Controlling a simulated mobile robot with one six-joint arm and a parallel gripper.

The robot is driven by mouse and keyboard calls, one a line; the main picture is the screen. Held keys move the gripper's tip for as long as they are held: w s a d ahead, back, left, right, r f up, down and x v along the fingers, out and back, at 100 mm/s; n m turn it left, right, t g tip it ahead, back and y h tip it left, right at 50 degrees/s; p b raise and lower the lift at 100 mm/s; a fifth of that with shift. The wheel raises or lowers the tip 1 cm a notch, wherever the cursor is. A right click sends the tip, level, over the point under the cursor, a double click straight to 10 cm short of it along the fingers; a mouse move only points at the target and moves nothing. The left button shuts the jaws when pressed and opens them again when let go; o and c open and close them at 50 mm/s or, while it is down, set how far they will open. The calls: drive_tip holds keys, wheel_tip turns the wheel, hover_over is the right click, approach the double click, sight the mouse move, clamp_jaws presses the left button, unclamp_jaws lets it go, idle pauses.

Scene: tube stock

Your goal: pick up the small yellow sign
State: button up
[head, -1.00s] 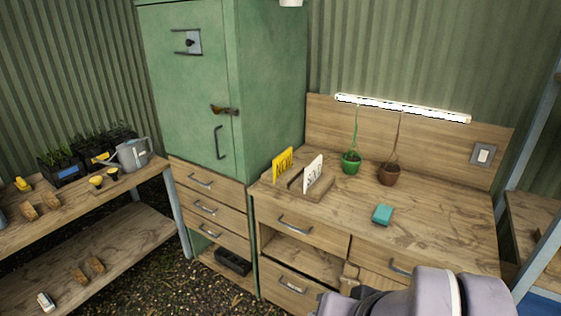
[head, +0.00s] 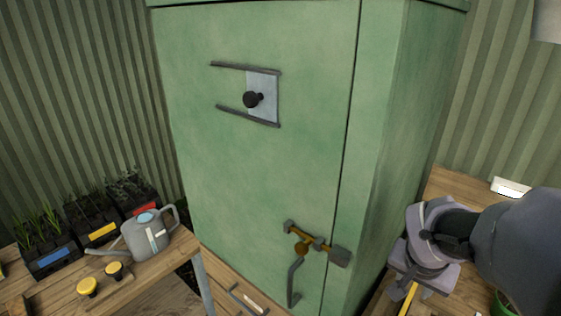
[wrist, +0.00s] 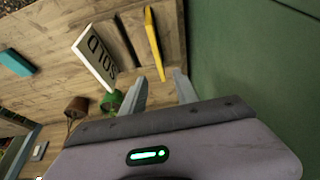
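The small yellow sign (wrist: 153,42) shows edge-on in the wrist view, standing at a wooden holder next to a white sign reading SOLD (wrist: 95,57). My gripper (wrist: 160,76) is open, with one finger on each side of the line of the yellow sign's near end. Whether a finger touches the sign I cannot tell. In the head view a narrow yellow strip of the sign (head: 408,299) shows below my gripper, at the bottom edge. Most of the sign is hidden there.
A tall green cabinet (head: 270,170) stands close beside the sign and my gripper. A green pot (wrist: 111,101), a brown pot (wrist: 76,106) and a teal block (wrist: 15,62) are on the bench. A watering can (head: 147,238) and seedling trays stand on the left bench.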

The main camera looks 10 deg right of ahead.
drive_tip(key=b, duration=0.2)
hover_over(404, 309)
drive_tip(key=s, duration=0.1)
wheel_tip(404, 309, down, 6)
drive_tip(key=r, duration=0.1)
drive_tip(key=b+x, duration=0.1)
drive_tip(key=x, duration=0.2)
drive_tip(key=b+x, duration=0.2)
drive_tip(key=x, duration=0.2)
drive_tip(key=b+x, duration=0.1)
drive_tip(key=x, duration=0.2)
drive_tip(key=shift+w+a+f+b, duration=0.25)
drive_tip(key=shift+w+f+b, duration=0.05)
drive_tip(key=shift+f, duration=0.1)
drive_tip(key=shift+w+d+f, duration=0.1)
drive_tip(key=shift+w+f, duration=0.05)
drive_tip(key=shift+f, duration=0.05)
drive_tip(key=shift+r, duration=0.1)
drive_tip(key=shift+f+b, duration=0.2)
drive_tip(key=shift+b, duration=0.2)
